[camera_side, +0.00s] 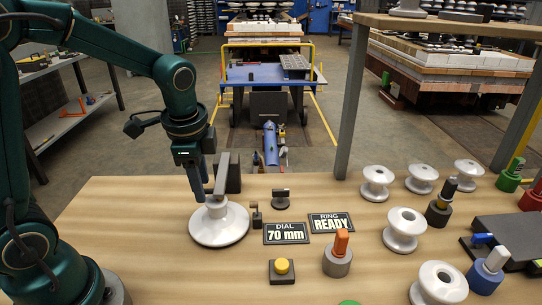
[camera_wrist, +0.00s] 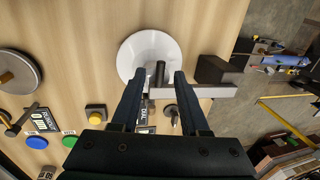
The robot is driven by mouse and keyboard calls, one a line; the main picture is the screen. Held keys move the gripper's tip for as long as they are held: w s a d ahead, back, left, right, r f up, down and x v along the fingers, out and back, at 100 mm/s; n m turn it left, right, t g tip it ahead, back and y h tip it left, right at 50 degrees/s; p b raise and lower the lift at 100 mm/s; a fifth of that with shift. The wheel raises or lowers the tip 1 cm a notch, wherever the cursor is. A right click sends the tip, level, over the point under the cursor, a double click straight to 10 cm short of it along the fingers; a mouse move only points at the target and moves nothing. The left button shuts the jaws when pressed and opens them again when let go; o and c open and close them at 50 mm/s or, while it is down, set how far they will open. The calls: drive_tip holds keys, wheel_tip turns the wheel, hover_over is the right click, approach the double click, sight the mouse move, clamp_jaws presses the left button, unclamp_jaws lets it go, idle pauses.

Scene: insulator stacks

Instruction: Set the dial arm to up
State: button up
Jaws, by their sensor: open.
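My gripper (camera_side: 201,188) is open above the back left of a white disc (camera_side: 212,235). Its two fingers (camera_wrist: 159,78) also show in the wrist view. A dark post (camera_wrist: 160,72) appears between the fingertips there; I cannot tell whether they touch it. A small dark piece with a bar on top (camera_side: 281,199) sits behind the DIAL 70 mm sign (camera_side: 287,233). I cannot tell which bar is the dial arm.
A yellow button (camera_side: 282,267) and an orange-handled knob (camera_side: 338,252) stand at the front. A small dark post (camera_side: 257,215) is close to the disc's right. The RING READY sign (camera_side: 331,222) lies right of centre. Several white insulators (camera_side: 406,229) fill the right side.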

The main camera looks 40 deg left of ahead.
drive_tip(key=shift+f, duration=0.1)
clamp_jaws()
idle(1.4)
